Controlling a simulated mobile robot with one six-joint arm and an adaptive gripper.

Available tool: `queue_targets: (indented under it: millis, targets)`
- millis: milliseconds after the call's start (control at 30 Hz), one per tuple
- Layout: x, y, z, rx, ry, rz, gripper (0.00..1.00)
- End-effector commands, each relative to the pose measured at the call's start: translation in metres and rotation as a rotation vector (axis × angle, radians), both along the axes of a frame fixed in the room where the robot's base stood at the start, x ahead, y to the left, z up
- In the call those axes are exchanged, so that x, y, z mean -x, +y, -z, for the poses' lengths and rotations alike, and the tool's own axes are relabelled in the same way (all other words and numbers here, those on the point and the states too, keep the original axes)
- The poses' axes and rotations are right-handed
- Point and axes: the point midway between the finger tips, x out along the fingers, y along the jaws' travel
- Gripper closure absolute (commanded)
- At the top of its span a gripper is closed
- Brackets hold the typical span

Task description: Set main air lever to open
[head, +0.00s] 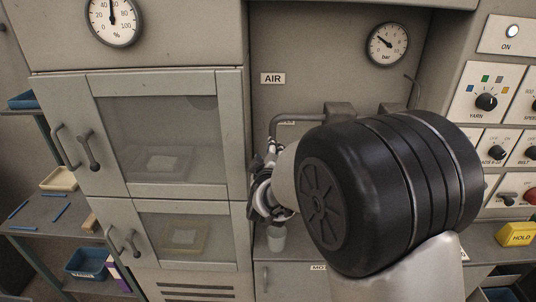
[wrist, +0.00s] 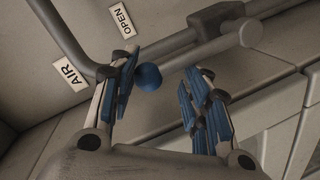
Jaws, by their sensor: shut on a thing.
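The main air lever shows in the wrist view as a blue round knob (wrist: 148,77) by the left fingertip of my gripper (wrist: 160,85). In the head view my gripper (head: 266,185) is in front of the panel under the AIR sign (head: 272,78). My black arm joint hides much of the panel there, and the lever cannot be made out.
A grey pipe (head: 298,119) bends along the panel close above my gripper. A bar gauge (head: 387,43) hangs at upper right. Glass-door cabinets (head: 120,82) with handles stand at left. A knob panel (head: 484,92) and a yellow HOLD box (head: 516,234) are at right.

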Motion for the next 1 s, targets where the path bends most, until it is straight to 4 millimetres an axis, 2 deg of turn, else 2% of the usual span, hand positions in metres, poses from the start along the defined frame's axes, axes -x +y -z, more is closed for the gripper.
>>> queue_targets:
  millis: [33,67,100,433,767,867,1000]
  targets:
    - [0.002,-0.006,0.011,0.011,0.022,0.01,0.99]
    - [0.002,-0.006,0.011,0.011,0.022,0.01,0.56]
    - [0.002,-0.006,0.011,0.011,0.022,0.01,0.53]
    - [0.002,-0.003,0.008,0.007,0.015,0.004,0.31]
    - [0.002,-0.002,0.004,0.006,0.008,0.002,0.31]
    - [0.009,-0.002,0.002,0.005,0.007,0.002,0.31]
    - [0.032,-0.002,-0.003,0.004,0.007,0.0,0.31]
